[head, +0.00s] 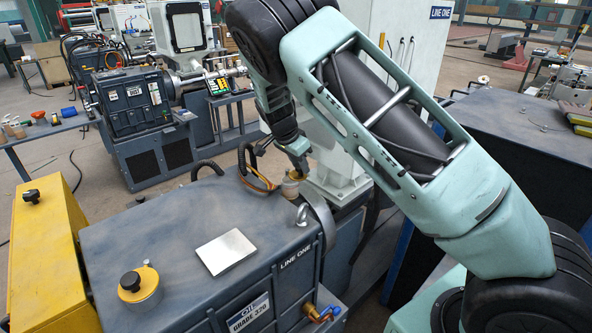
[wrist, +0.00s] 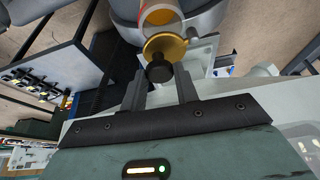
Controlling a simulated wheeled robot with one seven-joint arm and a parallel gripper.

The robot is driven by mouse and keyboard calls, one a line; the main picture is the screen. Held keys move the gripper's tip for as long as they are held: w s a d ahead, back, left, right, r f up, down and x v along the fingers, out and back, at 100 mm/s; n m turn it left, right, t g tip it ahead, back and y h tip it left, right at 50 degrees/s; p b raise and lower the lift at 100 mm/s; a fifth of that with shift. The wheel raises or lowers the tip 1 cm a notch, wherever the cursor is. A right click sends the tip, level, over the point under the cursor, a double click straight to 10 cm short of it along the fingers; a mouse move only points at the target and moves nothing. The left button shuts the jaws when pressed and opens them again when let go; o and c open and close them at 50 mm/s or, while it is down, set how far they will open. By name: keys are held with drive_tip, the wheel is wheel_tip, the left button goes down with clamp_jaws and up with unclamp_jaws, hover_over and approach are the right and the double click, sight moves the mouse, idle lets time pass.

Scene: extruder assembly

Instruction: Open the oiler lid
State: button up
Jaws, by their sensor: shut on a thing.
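My gripper (head: 297,165) is at the far right part of the grey machine housing (head: 180,225), just over a small brass-coloured oiler (head: 291,188). In the wrist view my gripper (wrist: 160,80) is shut on the black knob (wrist: 159,72) of the oiler lid. The lid is a round yellow disc (wrist: 165,47) beyond the knob. An orange cup-like body (wrist: 162,13) shows behind the disc. I cannot tell whether the lid touches the cup's rim. In the head view the knob is hidden by the gripper.
A yellow cap with a black knob (head: 138,284) sits at the housing's front left. A pale flat plate (head: 226,251) lies on the housing top. A metal lifting eye (head: 302,214) and a curved black hose (head: 208,169) stand near the oiler. A yellow block (head: 45,250) is at left.

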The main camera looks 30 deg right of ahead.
drive_tip(key=shift+w+d+n+t+b, duration=0.15)
drive_tip(key=shift+d+n+t+b, duration=0.25)
drive_tip(key=shift+n, duration=0.5)
drive_tip(key=o, duration=1)
drive_tip(key=shift+c, duration=0.2)
drive_tip(key=b+v, duration=0.3)
drive_tip(key=v, duration=1.4)
drive_tip(key=shift+d+r+b, duration=0.15)
drive_tip(key=shift+r+b, duration=0.15)
drive_tip(key=shift+b, duration=0.1)
drive_tip(key=shift+w, duration=0.1)
